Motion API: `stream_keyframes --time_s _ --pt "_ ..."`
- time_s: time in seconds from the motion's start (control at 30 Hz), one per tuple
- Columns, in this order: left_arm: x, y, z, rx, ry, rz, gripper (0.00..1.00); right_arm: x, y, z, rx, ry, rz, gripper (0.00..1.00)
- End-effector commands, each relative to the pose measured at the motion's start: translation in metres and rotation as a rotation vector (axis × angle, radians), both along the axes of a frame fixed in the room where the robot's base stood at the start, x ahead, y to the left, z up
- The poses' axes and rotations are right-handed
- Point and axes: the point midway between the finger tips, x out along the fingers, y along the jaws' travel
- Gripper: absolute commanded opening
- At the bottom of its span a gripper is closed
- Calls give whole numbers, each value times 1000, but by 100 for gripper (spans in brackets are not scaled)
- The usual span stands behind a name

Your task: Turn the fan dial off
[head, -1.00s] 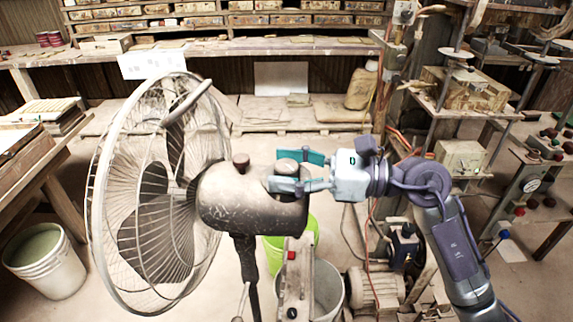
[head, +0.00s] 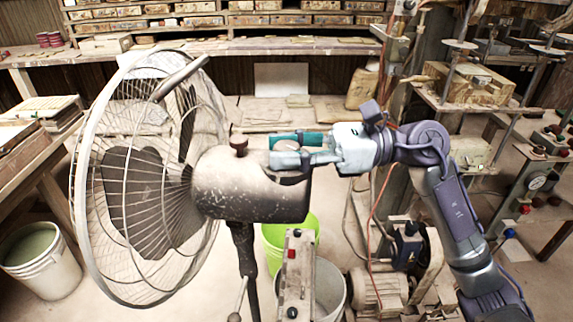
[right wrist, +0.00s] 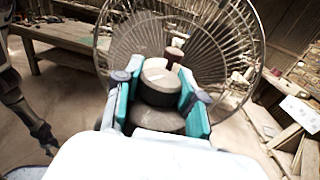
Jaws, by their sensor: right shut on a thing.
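The fan (head: 140,180) stands at left-centre in the head view, cage to the left, with a worn motor housing (head: 250,190). My right gripper (head: 280,149) is at the upper rear of the housing. In the right wrist view, a round dial (right wrist: 160,85) sits between its two teal finger pads (right wrist: 158,92), and the gripper is shut on it. In the head view the fingers largely hide the dial. A smaller brown knob (head: 239,143) stands on the housing nearer the cage. A dark arm, apparently my left, shows at the left of the right wrist view; its jaws are unclear.
A white bucket (head: 40,262) stands on the floor at left, and a green bin (head: 275,245) is behind the fan stand. A grey box with a red button (head: 291,256) is below the housing. Shelves and machinery (head: 465,90) crowd the right. A long bench runs along the back.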

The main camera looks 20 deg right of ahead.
Motion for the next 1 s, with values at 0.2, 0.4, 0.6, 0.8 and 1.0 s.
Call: stream_keyframes --time_s 0.2,0.4,0.6,0.8,1.0 --pt "0 0 -36 0 0 0 53 2 -1 -4 2 -4 188 5" --pt "0 0 -51 0 0 0 53 1 0 -2 3 -2 346 5" --pt "0 0 -60 0 0 0 53 1 0 -1 2 -2 466 5" --pt "0 0 -65 0 0 0 53 0 0 -1 1 -2 537 5" --pt "0 0 -66 0 0 0 53 0 0 0 1 -1 565 5"
